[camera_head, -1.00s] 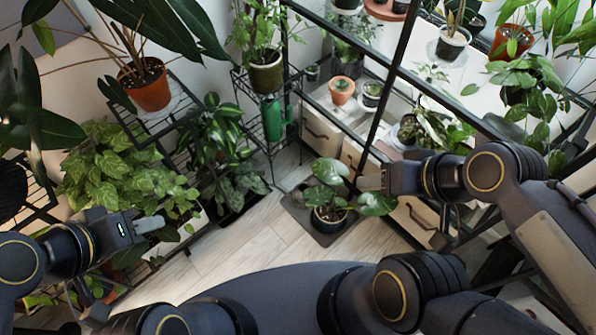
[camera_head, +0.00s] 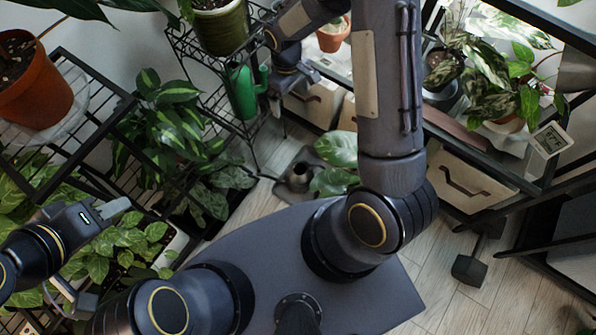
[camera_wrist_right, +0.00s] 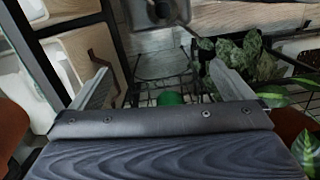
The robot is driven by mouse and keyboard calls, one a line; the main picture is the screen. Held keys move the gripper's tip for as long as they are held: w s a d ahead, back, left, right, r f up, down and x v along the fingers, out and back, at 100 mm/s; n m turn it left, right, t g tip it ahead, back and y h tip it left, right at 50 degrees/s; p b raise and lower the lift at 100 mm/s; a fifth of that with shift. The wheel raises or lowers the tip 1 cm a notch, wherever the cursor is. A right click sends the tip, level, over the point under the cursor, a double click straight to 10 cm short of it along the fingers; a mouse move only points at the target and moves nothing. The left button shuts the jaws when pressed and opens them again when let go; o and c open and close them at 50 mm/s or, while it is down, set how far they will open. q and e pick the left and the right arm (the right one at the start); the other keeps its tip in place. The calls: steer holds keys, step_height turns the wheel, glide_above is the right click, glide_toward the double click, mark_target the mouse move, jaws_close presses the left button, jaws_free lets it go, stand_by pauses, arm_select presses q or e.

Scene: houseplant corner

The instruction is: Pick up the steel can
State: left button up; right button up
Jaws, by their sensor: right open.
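I cannot make out a clearly steel can. A small dark grey round vessel (camera_head: 298,175) sits on a dark mat (camera_head: 283,190) on the floor; I cannot tell whether it is the can. In the right wrist view, a dark round object (camera_wrist_right: 160,10) at the top edge is cut off. My right gripper (camera_head: 292,95) is open and empty, beyond the mat and beside a green watering can (camera_head: 242,92). Its spread fingers (camera_wrist_right: 150,62) show in the wrist view. My left gripper (camera_head: 95,252) is open at the lower left, by leafy plants.
A wire plant stand (camera_head: 195,75) holds a green pot (camera_head: 221,28). A black shelf with an orange pot (camera_head: 35,85) stands at the left. Drawers (camera_head: 465,182) and the rack frame stand at the right. Bare wooden floor (camera_head: 245,212) lies before the mat.

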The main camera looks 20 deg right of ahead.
mark_target(291, 168)
steer(key=s+a+f+n+h+b, duration=0.1)
steer(key=f+n+b, duration=0.1)
steer(key=f, duration=1)
steer(key=s+f+n+g+h+b, duration=0.1)
steer(key=f+b, duration=0.4)
steer(key=f, duration=0.8)
steer(key=s+a+f+n+h+b, duration=0.1)
steer(key=f+n+b, duration=0.1)
steer(key=f, duration=1)
steer(key=shift+s+a+f+n+g+b, duration=0.1)
steer(key=shift+a+f+n+g+b, duration=0.2)
steer(key=shift+b, duration=0.6)
steer(key=b+x, duration=0.2)
steer(key=x, duration=0.3)
steer(key=shift+s+d+b, duration=0.1)
steer(key=shift+d+b, duration=0.05)
steer(key=shift+b, duration=0.15)
arm_select(q)
step_height(291, 168, down, 15)
arm_select(e)
steer(key=c, duration=1.1)
